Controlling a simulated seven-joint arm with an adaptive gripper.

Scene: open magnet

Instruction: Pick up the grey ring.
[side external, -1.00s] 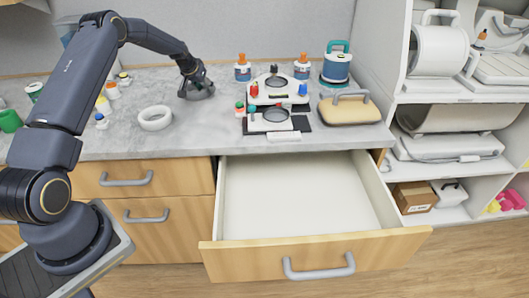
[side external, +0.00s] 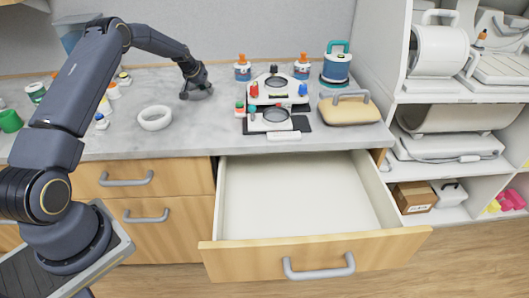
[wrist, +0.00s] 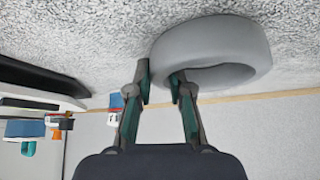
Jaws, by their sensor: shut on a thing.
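The grey ring (wrist: 222,42) fills the upper middle of the wrist view, where the picture looks upside down. My gripper (wrist: 160,78) is shut on the near side of its wall, with one finger at the ring's opening and the other outside it. In the side external view, my gripper (side external: 196,90) is low at the back of the counter, and the ring is small and dark there. I cannot tell whether the ring touches the counter.
A white ring-shaped dish (side external: 155,118) lies in front on the grey counter (side external: 190,137). A microscope-like device (side external: 275,92) and orange-capped bottles (side external: 242,70) stand to the right. Small bottles (side external: 113,91) and a green cup (side external: 10,121) are at the left. An open, empty drawer (side external: 300,195) juts out below.

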